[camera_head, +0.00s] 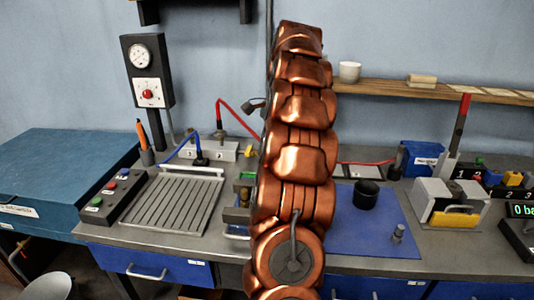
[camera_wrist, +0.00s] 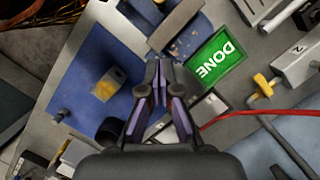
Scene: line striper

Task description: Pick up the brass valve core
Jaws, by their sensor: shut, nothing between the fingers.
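A brass-coloured piece with a greyish face (camera_wrist: 108,86) lies on the blue mat (camera_wrist: 72,72) in the wrist view, left of my gripper and apart from it. It looks like the valve core, but it is small and I cannot be sure. My gripper (camera_wrist: 163,78) is shut and empty, its fingertips near a blue vise-like fixture (camera_wrist: 185,38). In the head view my copper arm hides my gripper and the left part of the mat (camera_head: 385,255). A small brass-coloured part (camera_head: 243,197) shows just left of the arm there.
A black cup (camera_head: 366,196) and a small grey fitting (camera_head: 398,234) stand on the mat. A green DONE tray (camera_wrist: 216,58) is right of my gripper. A ribbed grey tray (camera_head: 172,202) and red hose (camera_head: 237,118) are left of my arm.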

